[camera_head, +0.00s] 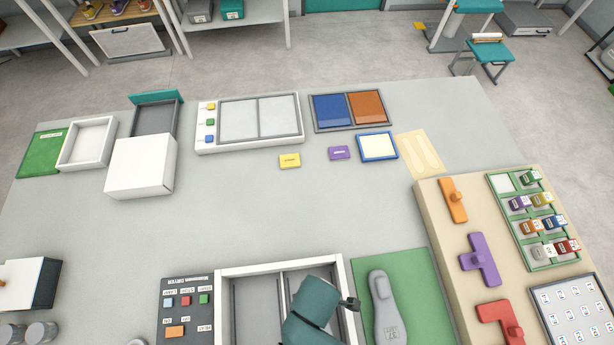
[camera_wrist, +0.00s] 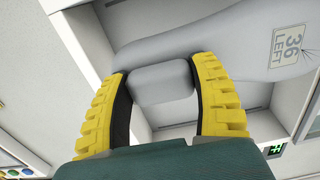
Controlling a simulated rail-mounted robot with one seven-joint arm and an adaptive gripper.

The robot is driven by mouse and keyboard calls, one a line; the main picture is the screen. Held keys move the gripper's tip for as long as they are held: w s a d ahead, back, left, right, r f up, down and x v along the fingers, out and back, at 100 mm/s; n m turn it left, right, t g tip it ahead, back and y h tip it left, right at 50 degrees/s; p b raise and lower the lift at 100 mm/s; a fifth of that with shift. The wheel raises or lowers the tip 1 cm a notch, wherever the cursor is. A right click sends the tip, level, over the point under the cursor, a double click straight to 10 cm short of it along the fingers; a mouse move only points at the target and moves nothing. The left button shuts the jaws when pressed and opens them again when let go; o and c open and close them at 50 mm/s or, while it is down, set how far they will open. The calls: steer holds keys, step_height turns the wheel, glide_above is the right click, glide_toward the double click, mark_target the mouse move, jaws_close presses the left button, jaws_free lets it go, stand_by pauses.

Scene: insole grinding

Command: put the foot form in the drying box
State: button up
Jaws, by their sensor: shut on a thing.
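A grey foot form (camera_wrist: 215,35), labelled 36 LEFT, is in my gripper (camera_wrist: 162,95) in the wrist view. The yellow-backed fingers are shut on its raised grey block (camera_wrist: 162,82). The white-walled drying box (camera_wrist: 75,50) shows beneath and around the form. I cannot tell whether the form touches its floor. In the head view, the drying box (camera_head: 250,267) is open, with two compartments, at the bottom centre. My teal arm covers its right part and hides the held form. Another grey foot form (camera_head: 383,300) lies on a green mat (camera_head: 422,290) right of the box.
The dryer's dark control panel (camera_head: 187,325) adjoins the box's left side. A beige board (camera_head: 440,215) with orange, purple and red handled pieces stands at the right. A white box (camera_head: 140,165) and a white tray (camera_head: 64,150) are at the far left. The table's middle is clear.

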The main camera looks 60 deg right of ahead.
step_height(320, 180, down, 10)
steer(key=shift+r+b, duration=0.15)
steer(key=shift+b, duration=0.5)
steer(key=o, duration=1.3)
steer(key=shift+c, duration=0.2)
step_height(320, 180, up, 12)
steer(key=shift+p, duration=1)
